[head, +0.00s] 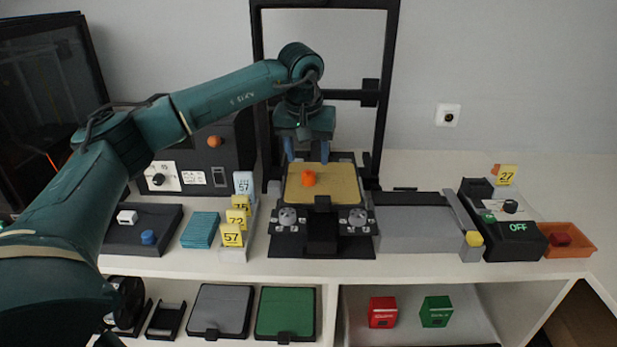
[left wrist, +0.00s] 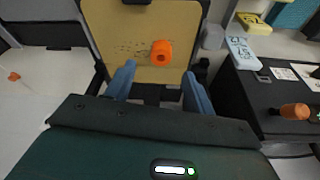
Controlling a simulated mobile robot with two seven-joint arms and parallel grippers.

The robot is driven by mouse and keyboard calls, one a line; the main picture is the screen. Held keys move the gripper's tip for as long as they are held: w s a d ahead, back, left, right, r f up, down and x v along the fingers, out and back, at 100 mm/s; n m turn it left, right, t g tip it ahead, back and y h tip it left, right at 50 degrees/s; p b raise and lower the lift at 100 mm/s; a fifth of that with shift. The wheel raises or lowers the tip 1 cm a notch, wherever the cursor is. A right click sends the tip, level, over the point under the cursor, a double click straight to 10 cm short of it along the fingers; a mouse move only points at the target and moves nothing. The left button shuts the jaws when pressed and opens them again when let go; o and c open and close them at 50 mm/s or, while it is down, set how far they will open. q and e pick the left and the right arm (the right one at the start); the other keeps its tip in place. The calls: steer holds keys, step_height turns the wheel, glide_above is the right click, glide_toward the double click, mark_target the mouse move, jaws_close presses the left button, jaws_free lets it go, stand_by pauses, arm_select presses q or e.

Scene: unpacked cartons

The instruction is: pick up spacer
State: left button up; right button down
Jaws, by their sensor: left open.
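The spacer looks to be the small orange cylinder (head: 308,178) on the tan plate (head: 335,190) of the black machine in the middle of the counter. In the left wrist view the orange spacer (left wrist: 161,53) stands on the tan plate (left wrist: 115,20), slightly beyond the fingertips. My left gripper (head: 307,158) is over the back of the plate, pointing down, its blue fingers apart and empty. The fingers also show in the left wrist view (left wrist: 158,80), on either side of the spacer's line but short of it. My right gripper is not in view.
A black frame (head: 385,95) rises behind the plate. Yellow number cards (head: 232,235) stand to the left, and a black box with an orange knob (head: 214,141) is behind them. A grey block (head: 415,228), a black unit reading OFF (head: 515,240) and an orange tray (head: 585,245) are to the right.

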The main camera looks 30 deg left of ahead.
mark_target(308, 173)
arm_select(q)
steer(key=shift+p+x, duration=0.45)
steer(key=shift+x, duration=2.25)
steer(key=shift+s, duration=0.15)
steer(key=shift+c, duration=0.4)
steer(key=c, duration=1)
steer(key=shift+o, duration=0.2)
